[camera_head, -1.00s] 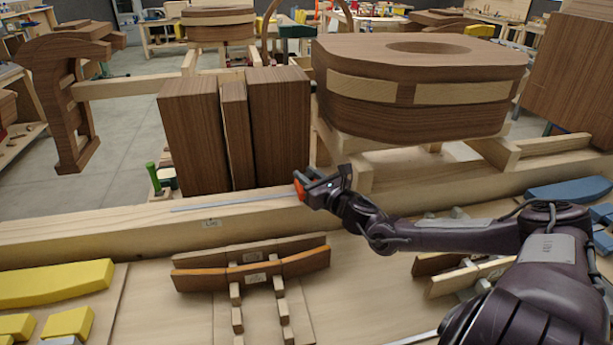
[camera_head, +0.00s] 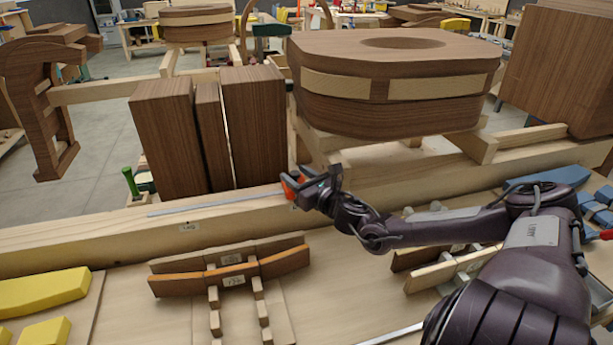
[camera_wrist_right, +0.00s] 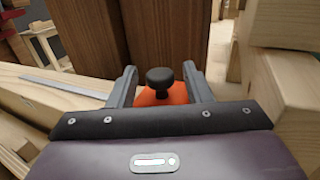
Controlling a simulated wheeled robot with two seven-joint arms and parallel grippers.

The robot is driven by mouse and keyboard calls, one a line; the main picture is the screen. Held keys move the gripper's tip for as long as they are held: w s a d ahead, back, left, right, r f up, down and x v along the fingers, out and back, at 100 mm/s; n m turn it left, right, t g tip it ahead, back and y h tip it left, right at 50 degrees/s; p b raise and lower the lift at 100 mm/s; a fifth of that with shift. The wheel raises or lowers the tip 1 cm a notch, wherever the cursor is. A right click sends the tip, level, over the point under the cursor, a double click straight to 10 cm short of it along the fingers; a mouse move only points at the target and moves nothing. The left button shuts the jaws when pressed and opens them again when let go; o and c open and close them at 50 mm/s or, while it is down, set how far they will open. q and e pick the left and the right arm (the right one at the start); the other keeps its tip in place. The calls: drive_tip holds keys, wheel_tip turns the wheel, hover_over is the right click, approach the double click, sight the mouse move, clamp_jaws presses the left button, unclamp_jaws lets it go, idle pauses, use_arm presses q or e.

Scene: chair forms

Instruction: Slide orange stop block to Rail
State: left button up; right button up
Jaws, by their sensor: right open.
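The orange stop block (camera_head: 291,187) with a black knob sits on the wooden beam, at the right end of the thin grey metal rail (camera_head: 215,203). In the right wrist view the orange stop block (camera_wrist_right: 162,96) and its knob lie between my two fingers. My right gripper (camera_head: 305,178) is open around the block, with gaps on both sides of the knob. It also shows in the wrist view (camera_wrist_right: 160,82), partly hiding the block's lower part. The rail (camera_wrist_right: 62,86) runs off to the left there. My left gripper is not in view.
Dark wooden panels (camera_head: 255,125) stand right behind the block. A large seat form (camera_head: 395,85) stands behind my right arm. Curved slats (camera_head: 230,272) on a jig lie in front of the beam. Yellow blocks (camera_head: 45,291) lie at front left, blue ones (camera_head: 548,178) at right.

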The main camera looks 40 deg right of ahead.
drive_tip(key=s+p, duration=0.1)
drive_tip(key=s, duration=0.5)
drive_tip(key=shift+s+a, duration=0.25)
drive_tip(key=shift+a, duration=0.15)
drive_tip(key=shift+f, duration=0.1)
